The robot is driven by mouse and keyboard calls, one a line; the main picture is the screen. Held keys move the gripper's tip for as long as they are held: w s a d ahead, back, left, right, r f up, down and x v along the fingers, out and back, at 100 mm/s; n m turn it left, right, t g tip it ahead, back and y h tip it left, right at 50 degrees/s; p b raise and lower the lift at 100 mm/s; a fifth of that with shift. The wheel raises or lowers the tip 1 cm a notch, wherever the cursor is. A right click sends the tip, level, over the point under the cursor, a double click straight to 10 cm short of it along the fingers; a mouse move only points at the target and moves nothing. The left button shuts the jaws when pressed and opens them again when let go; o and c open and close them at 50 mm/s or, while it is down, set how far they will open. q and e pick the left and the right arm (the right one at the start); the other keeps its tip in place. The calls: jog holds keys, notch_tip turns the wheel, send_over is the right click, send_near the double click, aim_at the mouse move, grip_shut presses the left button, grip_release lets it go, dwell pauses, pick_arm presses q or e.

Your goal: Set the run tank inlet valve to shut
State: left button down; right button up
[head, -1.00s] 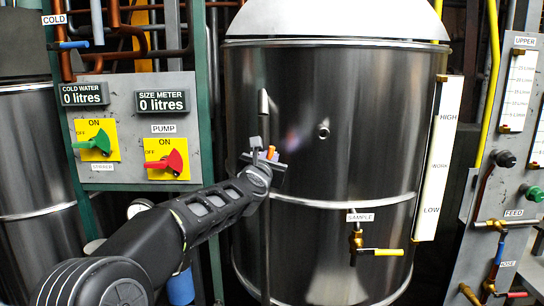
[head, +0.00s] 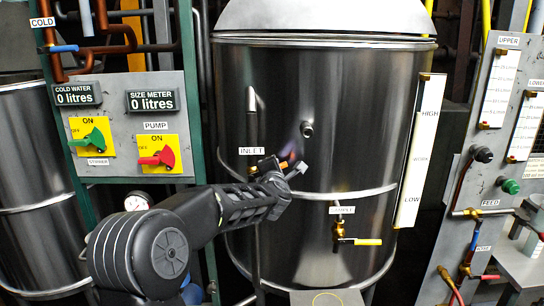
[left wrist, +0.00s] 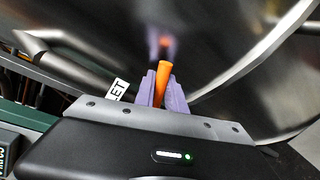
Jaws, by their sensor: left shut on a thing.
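The run tank (head: 350,110) is a large steel vessel in the middle of the head view. A vertical pipe (head: 252,118) runs down its front left, with the INLET label (head: 251,151) at the valve. The valve's orange handle (head: 284,163) is mostly hidden by my left gripper (head: 288,170), right of the pipe. In the left wrist view the orange handle (left wrist: 162,82) stands between the purple fingers of my left gripper (left wrist: 163,86), which is shut on it. The valve body is hidden, so I cannot tell its exact angle. My right gripper is not in view.
A control panel (head: 115,120) with green and red switches stands at the left. A sample valve (head: 340,238) with a yellow handle sticks out lower right of my gripper. Another panel (head: 440,240) with pipes and gauges stands at the right.

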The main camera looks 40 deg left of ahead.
pick_arm(q)
jog(key=shift+w+d+f+m+p, duration=0.2)
jog(key=shift+d+f+m+p, duration=0.15)
jog(key=shift+f+m, duration=0.35)
jog(key=shift+f+m+g+y+p, duration=0.4)
jog(key=shift+f+m, duration=0.55)
jog(key=shift+m, duration=0.35)
jog(key=shift+f, duration=0.1)
jog(key=c, duration=1.4)
grip_release()
jog(key=b+v, duration=0.1)
jog(key=v, duration=0.6)
jog(key=shift+s+d+b, duration=0.2)
jog(key=shift+s+b, duration=0.1)
jog(key=shift+b, duration=0.1)
